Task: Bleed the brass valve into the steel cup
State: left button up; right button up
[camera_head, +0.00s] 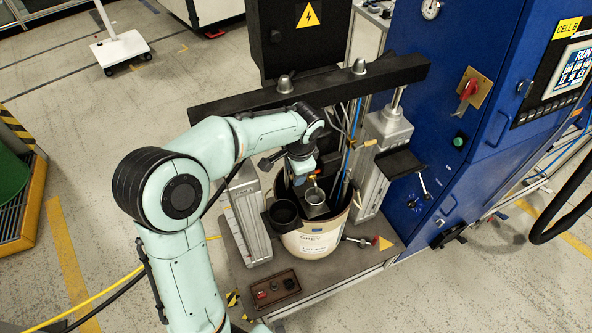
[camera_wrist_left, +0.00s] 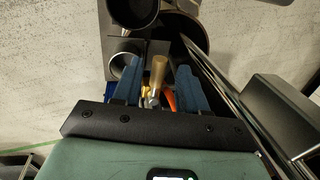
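My left gripper (camera_head: 303,170) points down over the drum in the head view. In the left wrist view its two blue fingers (camera_wrist_left: 157,68) stand apart. A tan, brass-coloured handle (camera_wrist_left: 158,72) shows between them, with gaps on both sides; this seems to be part of the brass valve, whose body is mostly hidden. In the head view only a small yellow and red bit (camera_head: 312,178) shows under the gripper. The steel cup (camera_head: 314,196) sits upright on a grey holder just in front of it. The cup also shows beside the left finger (camera_wrist_left: 122,63). My right gripper is out of view.
Grey columns (camera_head: 245,217) flank the drum under a dark crossbar (camera_head: 235,102). A blue cabinet (camera_head: 440,110) stands at right. A button box (camera_head: 275,289) lies in front.

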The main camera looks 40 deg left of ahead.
pick_arm(q)
notch_tip(320, 180, up, 13)
jog(key=s+d+p, duration=0.1)
jog(key=d, duration=0.1)
jog(key=shift+s+d, duration=0.15)
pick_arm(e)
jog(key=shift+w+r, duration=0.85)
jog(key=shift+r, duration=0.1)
